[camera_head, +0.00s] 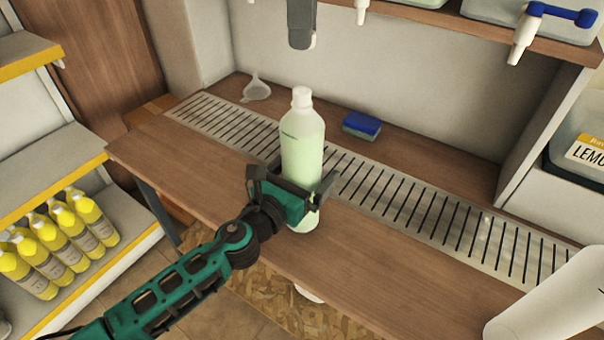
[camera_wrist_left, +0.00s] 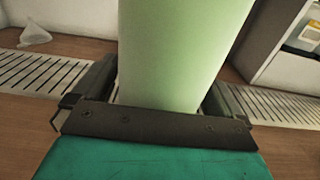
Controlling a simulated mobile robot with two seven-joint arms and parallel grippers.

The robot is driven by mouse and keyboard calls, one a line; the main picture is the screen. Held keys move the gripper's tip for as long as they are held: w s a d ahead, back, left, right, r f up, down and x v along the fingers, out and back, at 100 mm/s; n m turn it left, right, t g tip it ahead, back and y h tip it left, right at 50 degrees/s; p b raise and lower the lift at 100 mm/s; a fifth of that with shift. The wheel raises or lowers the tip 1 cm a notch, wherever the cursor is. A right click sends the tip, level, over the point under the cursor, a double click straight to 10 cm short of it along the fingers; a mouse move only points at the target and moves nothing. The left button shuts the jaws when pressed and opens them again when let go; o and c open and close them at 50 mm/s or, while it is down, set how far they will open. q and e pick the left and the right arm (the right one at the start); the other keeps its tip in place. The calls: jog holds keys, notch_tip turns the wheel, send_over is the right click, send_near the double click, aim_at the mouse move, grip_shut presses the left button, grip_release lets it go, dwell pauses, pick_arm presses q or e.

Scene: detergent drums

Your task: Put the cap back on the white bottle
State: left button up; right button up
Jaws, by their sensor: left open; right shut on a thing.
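The white bottle (camera_head: 302,147) is translucent with pale green contents and stands upright near the bench's front edge. It fills the middle of the left wrist view (camera_wrist_left: 175,50). My left gripper (camera_head: 296,196) is around its lower body with a finger on each side, jaws open; whether they touch it is unclear. The bottle's white top (camera_head: 302,97) is too small to tell whether it is bare neck or cap. A dark grey part hanging from the top edge appears to be my right gripper (camera_head: 302,30), above the bottle. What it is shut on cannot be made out.
The wooden bench (camera_head: 370,265) has a slotted metal grating (camera_head: 410,205). A funnel (camera_head: 257,88) and a blue-green sponge (camera_head: 362,125) lie behind it. A white container (camera_head: 555,300) is at lower right. Drums with taps (camera_head: 520,40) line the shelf above; yellow bottles (camera_head: 60,240) stand left.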

pick_arm(q)
jog(key=shift+w+d, duration=0.1)
jog(key=shift+w, duration=0.05)
jog(key=c, duration=1.4)
pick_arm(e)
jog(key=shift+f, duration=2.45)
